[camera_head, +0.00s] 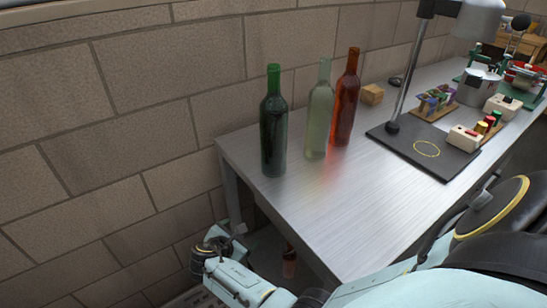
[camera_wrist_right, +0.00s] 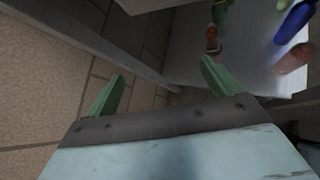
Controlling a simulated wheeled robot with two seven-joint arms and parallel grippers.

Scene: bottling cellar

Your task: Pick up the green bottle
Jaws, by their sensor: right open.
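The dark green bottle (camera_head: 273,130) with a bright green top stands upright near the table's left end in the head view. A pale, clear greenish bottle (camera_head: 319,115) stands to its right, apart from it. My right gripper shows in the right wrist view (camera_wrist_right: 160,88) with its two green fingers wide apart and nothing between them. It is low, near a table leg and below the tabletop, well away from the dark green bottle. In the head view an arm of mine reaches in low at the table's left end; its fingers are not clear. My left gripper is not identifiable.
A red-brown bottle (camera_head: 345,100) stands just right of the pale one. A lamp on a black base (camera_head: 430,150) and small items occupy the table (camera_head: 330,210) farther right. Its front is clear. A brick wall (camera_head: 140,90) rises behind. Colourful bottle-like things (camera_wrist_right: 292,22) show in the wrist view.

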